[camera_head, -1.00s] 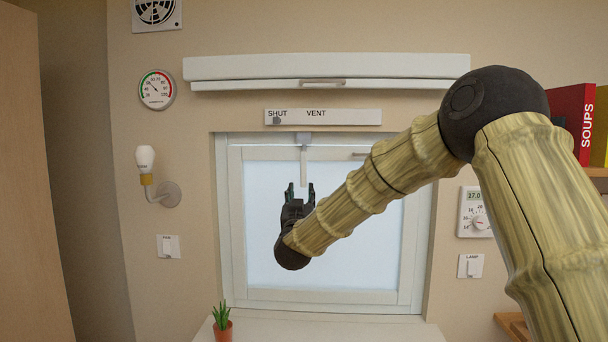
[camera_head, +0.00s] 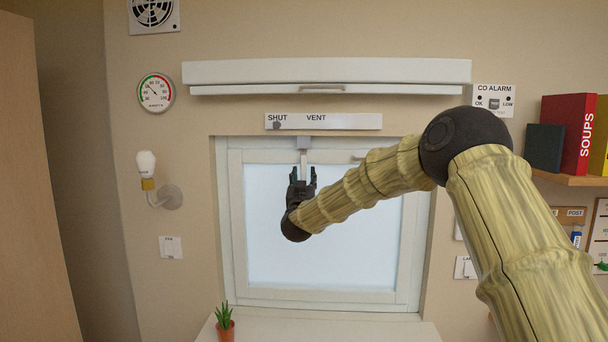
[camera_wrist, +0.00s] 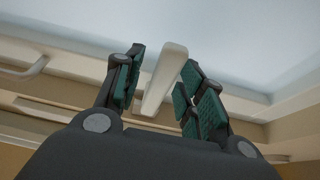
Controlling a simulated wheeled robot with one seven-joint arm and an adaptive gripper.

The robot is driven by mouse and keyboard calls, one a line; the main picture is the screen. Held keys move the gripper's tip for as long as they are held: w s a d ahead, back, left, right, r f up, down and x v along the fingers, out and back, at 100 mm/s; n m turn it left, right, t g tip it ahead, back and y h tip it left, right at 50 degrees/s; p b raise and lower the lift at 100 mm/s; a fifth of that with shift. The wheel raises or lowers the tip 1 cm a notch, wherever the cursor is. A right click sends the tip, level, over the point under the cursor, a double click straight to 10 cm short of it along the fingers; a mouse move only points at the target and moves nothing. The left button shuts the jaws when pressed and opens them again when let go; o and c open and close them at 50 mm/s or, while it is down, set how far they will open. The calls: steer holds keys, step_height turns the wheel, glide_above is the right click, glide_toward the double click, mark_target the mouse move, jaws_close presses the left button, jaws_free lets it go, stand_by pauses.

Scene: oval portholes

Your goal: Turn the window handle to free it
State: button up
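The window (camera_head: 320,225) has a pale frame with a grey-white handle (camera_head: 303,160) hanging straight down from a mount at its top edge. My gripper (camera_head: 302,177) is raised in front of the handle's lower part. In the wrist view the handle (camera_wrist: 165,78) stands between the two green-padded fingers of my gripper (camera_wrist: 160,85). The fingers are open, with a gap visible on the left side; the right finger is close to the handle, and I cannot tell whether it touches. The gripper body hides part of the handle's lower end in the head view.
A SHUT/VENT strip (camera_head: 323,121) with a dark marker under SHUT is above the window. A white housing (camera_head: 326,72) spans the wall higher up. A lamp (camera_head: 147,165) is at left, a potted plant (camera_head: 224,325) on the sill, and a shelf with books (camera_head: 572,135) at right.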

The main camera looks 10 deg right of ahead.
steer(key=shift+w, duration=0.1)
steer(key=shift+c, duration=0.4)
jaws_close()
